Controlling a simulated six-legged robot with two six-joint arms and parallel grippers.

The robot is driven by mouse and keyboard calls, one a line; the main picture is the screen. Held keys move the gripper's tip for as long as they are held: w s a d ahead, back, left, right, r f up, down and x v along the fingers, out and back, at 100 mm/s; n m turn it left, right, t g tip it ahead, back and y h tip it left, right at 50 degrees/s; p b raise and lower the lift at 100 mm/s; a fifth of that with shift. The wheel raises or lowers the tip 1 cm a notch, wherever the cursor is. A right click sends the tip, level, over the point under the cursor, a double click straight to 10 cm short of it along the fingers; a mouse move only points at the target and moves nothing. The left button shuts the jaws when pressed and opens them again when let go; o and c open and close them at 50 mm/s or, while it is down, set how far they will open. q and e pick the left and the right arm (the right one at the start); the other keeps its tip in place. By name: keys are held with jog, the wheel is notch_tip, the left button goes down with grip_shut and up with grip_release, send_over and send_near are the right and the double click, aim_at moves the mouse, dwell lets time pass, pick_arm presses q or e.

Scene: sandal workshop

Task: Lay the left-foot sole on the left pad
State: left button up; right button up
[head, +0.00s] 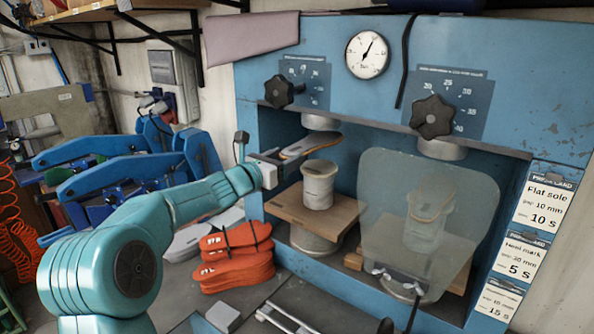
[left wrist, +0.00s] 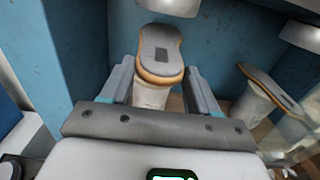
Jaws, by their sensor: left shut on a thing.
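A grey sole with a tan edge (head: 312,145) is held by my left gripper (head: 278,158), which is shut on its near end. In the left wrist view the sole (left wrist: 161,48) points away from me between the two fingers (left wrist: 160,82). The left pad (head: 318,184), a cream block on a wooden board, stands beneath the sole. In the head view the sole appears a little above the pad's top, apart from it. In the left wrist view the sole hides most of the pad (left wrist: 150,97). My right gripper is not in view.
A clear guard (head: 380,185) covers the right pad (head: 424,235), which bears another sole (head: 433,197). A round press head (head: 320,122) hangs over the left bay. The blue press frame (head: 253,135) stands close by. Tied orange soles (head: 237,275) lie below.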

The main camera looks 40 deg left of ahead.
aim_at(296, 151)
pick_arm(q)
jog(key=w+p, duration=0.1)
jog(key=w, duration=0.3)
jog(key=shift+w+a, duration=0.15)
jog(key=shift+w, duration=0.15)
notch_tip(296, 151, down, 7)
jog(key=shift+f+p, duration=0.15)
jog(key=shift+p, duration=0.3)
jog(key=o, duration=0.9)
jog(key=shift+w, duration=0.15)
jog(key=shift+c, duration=0.2)
